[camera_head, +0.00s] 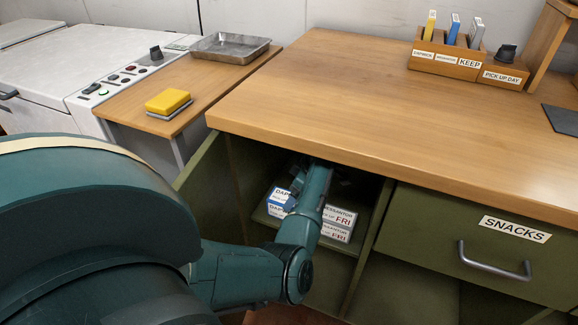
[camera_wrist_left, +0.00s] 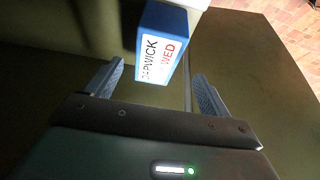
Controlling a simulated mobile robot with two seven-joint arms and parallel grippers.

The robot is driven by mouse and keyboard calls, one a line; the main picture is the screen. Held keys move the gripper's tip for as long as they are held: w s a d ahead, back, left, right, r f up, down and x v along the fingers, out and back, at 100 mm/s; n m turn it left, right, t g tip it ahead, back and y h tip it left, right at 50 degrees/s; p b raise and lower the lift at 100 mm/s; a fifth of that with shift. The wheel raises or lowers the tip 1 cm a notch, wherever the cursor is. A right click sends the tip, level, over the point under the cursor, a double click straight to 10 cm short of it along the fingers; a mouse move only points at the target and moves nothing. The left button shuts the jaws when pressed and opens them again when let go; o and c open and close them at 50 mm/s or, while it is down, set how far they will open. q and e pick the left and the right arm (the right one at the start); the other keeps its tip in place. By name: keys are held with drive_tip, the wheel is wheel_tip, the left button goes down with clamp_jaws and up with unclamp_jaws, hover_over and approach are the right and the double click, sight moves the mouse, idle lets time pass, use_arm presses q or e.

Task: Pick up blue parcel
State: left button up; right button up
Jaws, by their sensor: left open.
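The blue parcel (camera_wrist_left: 160,45) has a white label reading roughly "DAPWICK WED". In the left wrist view it stands ahead, between the open fingers of my left gripper (camera_wrist_left: 158,78), with space on both sides, nearer the right finger at its lower end. My left gripper is mostly hidden there by the arm and counter edge. My right gripper is in neither view.
White parcels (camera_head: 337,231) marked FRI lie to the right on the same cupboard shelf (camera_head: 262,216). The wooden counter (camera_head: 340,95) overhangs the opening. A green open door (camera_head: 205,175) stands left, and the SNACKS drawer (camera_head: 440,215) is shut on the right.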

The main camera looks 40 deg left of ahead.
use_arm(q)
drive_tip(key=shift+w+a+f, duration=0.1)
drive_tip(key=shift+f, duration=0.1)
drive_tip(key=b+x, duration=0.2)
drive_tip(key=x, duration=0.4)
drive_tip(key=shift+a+f, duration=0.1)
drive_tip(key=shift+f, duration=0.1)
drive_tip(key=shift+a+f, duration=0.15)
drive_tip(key=shift+f, duration=0.1)
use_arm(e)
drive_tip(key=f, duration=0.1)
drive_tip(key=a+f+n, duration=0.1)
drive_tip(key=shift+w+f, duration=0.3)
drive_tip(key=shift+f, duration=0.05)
use_arm(q)
drive_tip(key=shift+f, duration=0.25)
drive_tip(key=shift+c, duration=0.4)
drive_tip(key=c, duration=1.1)
drive_tip(key=shift+r, duration=0.1)
